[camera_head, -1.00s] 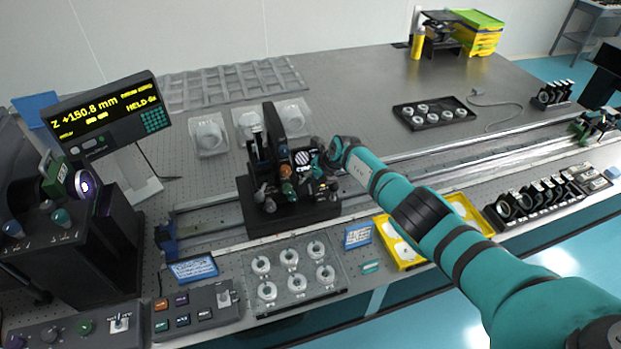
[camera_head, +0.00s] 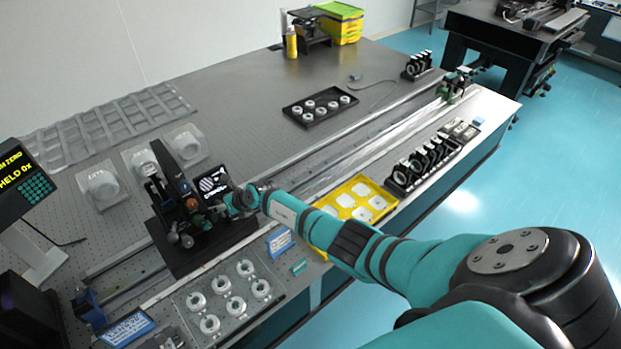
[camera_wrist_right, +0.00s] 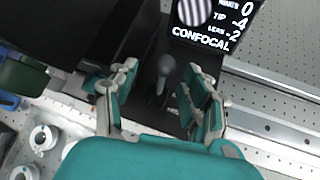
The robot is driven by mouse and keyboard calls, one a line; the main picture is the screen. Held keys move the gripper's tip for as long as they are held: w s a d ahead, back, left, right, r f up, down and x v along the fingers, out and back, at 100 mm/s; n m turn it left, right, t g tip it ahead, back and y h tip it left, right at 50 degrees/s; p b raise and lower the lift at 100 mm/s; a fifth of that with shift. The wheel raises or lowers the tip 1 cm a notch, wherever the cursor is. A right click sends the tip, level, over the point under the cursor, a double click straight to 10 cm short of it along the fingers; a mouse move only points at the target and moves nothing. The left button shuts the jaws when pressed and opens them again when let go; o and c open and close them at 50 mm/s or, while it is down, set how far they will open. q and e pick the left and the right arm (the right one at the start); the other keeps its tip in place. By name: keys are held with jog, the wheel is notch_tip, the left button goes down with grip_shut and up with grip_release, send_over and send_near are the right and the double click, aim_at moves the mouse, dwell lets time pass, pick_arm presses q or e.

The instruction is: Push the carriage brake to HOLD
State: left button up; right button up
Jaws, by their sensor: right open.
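The black carriage (camera_head: 200,243) straddles the rail on the table in the head view. In the right wrist view a dark lever with a rounded grey knob (camera_wrist_right: 166,66) stands on the carriage; I cannot tell for sure that it is the brake. My right gripper (camera_head: 236,203) is at the right side of the carriage. In the wrist view its open fingers (camera_wrist_right: 162,92) lie on both sides of the lever, with nothing clamped. The lever's foot is partly hidden, and whether the fingers touch it is unclear. My left gripper is not in view.
A small screen reading CONFOCAL (camera_wrist_right: 212,22) stands close ahead of the fingers. A clear tray of white rings (camera_head: 228,300) and a yellow tray (camera_head: 357,203) flank my arm. A readout (camera_head: 22,185) is cut off at left.

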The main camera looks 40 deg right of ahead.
jog(key=s+t+b, duration=0.1)
jog(key=b, duration=0.1)
jog(key=f+t+b, duration=0.1)
jog(key=t+b, duration=0.1)
jog(key=shift+s+f+y, duration=0.3)
jog(key=shift+s, duration=0.1)
jog(key=t+b, duration=0.1)
jog(key=b, duration=0.4)
jog(key=s+f+n+t+b, duration=0.1)
jog(key=t+b, duration=0.1)
jog(key=b, duration=0.4)
jog(key=s+t+y+b, duration=0.1)
jog(key=t+b, duration=0.1)
jog(key=b, duration=0.3)
jog(key=shift+s+f+n+b, duration=0.15)
jog(key=shift+s+n+b, duration=0.15)
jog(key=shift+b, duration=0.1)
jog(key=v, duration=1.8)
jog(key=s+d+r+m+h, duration=0.1)
jog(key=m+h, duration=0.4)
jog(key=m, duration=0.6)
jog(key=s+d+r+m+h, duration=0.2)
jog(key=d+m+h, duration=0.4)
jog(key=m, duration=0.5)
jog(key=shift+s+d+r+m+b, duration=0.3)
jog(key=shift+s+m, duration=0.1)
jog(key=shift+s, duration=0.25)
